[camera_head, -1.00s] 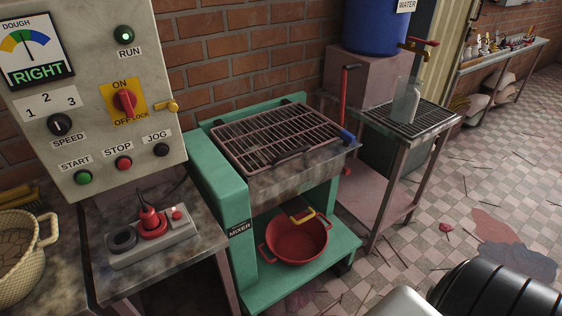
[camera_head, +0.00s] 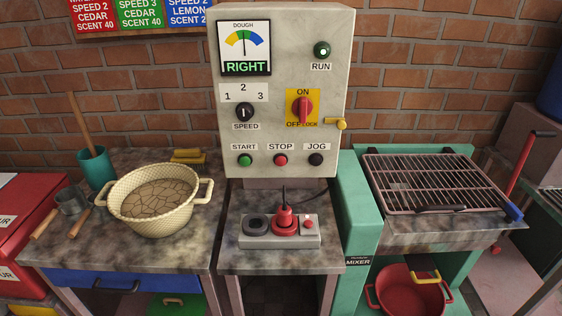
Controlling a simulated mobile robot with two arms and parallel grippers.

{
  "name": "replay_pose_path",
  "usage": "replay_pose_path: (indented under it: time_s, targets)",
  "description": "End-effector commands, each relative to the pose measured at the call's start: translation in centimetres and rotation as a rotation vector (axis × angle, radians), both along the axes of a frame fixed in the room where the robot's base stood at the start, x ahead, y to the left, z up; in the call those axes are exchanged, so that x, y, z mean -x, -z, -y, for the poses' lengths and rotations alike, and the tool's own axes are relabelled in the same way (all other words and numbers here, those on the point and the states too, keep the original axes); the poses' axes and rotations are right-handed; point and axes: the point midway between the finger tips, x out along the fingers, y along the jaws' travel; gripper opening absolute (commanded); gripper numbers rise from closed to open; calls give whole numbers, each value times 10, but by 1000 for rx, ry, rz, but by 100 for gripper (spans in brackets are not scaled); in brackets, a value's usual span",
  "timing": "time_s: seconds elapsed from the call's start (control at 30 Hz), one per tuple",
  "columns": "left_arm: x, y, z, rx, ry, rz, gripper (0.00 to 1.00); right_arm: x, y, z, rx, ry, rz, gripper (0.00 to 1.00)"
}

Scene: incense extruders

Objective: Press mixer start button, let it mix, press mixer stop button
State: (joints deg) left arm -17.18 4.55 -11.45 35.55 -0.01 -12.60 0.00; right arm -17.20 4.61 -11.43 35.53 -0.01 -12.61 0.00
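The control cabinet (camera_head: 279,148) stands in the middle of the view. Its green START button (camera_head: 245,160) and red STOP button (camera_head: 280,160) are side by side low on the panel, left of the black JOG button (camera_head: 316,159). The green RUN lamp (camera_head: 321,49) is at upper right; I cannot tell whether it is lit. The red rotary switch (camera_head: 303,108) stands upright, towards ON. The speed knob (camera_head: 244,112) points up, near 2. The dough gauge (camera_head: 244,47) reads RIGHT. The green mixer (camera_head: 361,215), with a grille (camera_head: 433,182) on top, stands at right. Neither gripper shows.
A cream two-handled basin (camera_head: 142,223) with cracked dough is at left. A red pan (camera_head: 409,296) sits low in the mixer. The space before the panel looks clear.

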Motion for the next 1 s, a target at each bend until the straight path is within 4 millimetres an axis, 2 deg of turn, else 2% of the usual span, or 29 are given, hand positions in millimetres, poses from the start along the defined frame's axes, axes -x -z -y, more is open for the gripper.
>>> replay_pose_path:
  time_s: [0.03, 0.3, 1.0]
  targets:
    - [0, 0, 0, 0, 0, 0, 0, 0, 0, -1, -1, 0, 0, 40]
    - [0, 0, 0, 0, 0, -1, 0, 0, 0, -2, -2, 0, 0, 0]
    - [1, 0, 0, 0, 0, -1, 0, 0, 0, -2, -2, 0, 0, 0]
